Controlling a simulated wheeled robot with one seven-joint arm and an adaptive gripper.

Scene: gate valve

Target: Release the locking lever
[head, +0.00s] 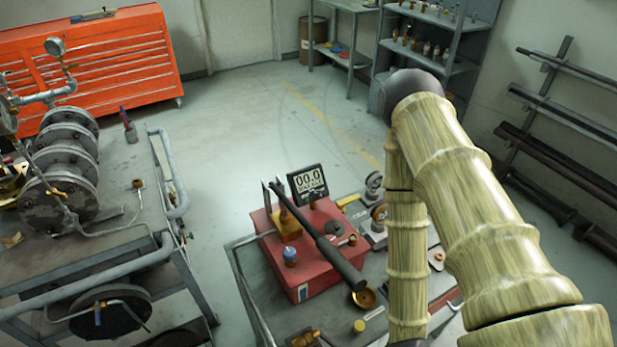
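No part is clearly marked as the locking lever, and I cannot tell which one it is. A red box-shaped unit (318,278) sits on a grey cart at the lower middle. A long dark bar with a thick black handle (340,262) slants across its top, down to the right. My arm comes down on the right, beside the red unit. My gripper is outside the picture, below the bottom edge.
Small gauges and brass fittings lie on the cart (245,275). At left, a bench (120,225) carries large grey flanges (62,200). An orange tool chest (95,65) stands behind. The floor between is clear.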

